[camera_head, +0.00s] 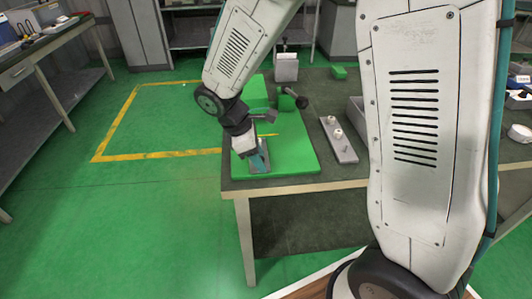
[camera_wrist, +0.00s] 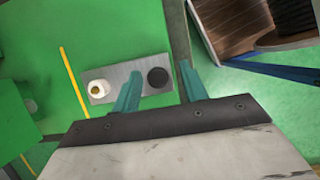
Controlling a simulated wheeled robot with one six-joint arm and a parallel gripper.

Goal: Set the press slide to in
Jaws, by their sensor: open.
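The green press (camera_head: 286,103) stands on a green base board (camera_head: 300,150) on the table, with a black-knobbed handle at its right. A grey plate, which looks like the press slide (camera_wrist: 124,72), lies on the green surface in the wrist view. It carries a white cup-like piece (camera_wrist: 97,90) at its left end and a black round piece (camera_wrist: 157,77) at its right end. My gripper (camera_head: 261,162) is over the front of the board. In the head view my wrist hides much of the slide.
A grey plate with white pegs (camera_head: 339,139) lies right of the board. A grey-white box (camera_head: 286,68) and a small green block (camera_head: 338,72) are at the back. A yellow line (camera_wrist: 75,84) runs left of the slide.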

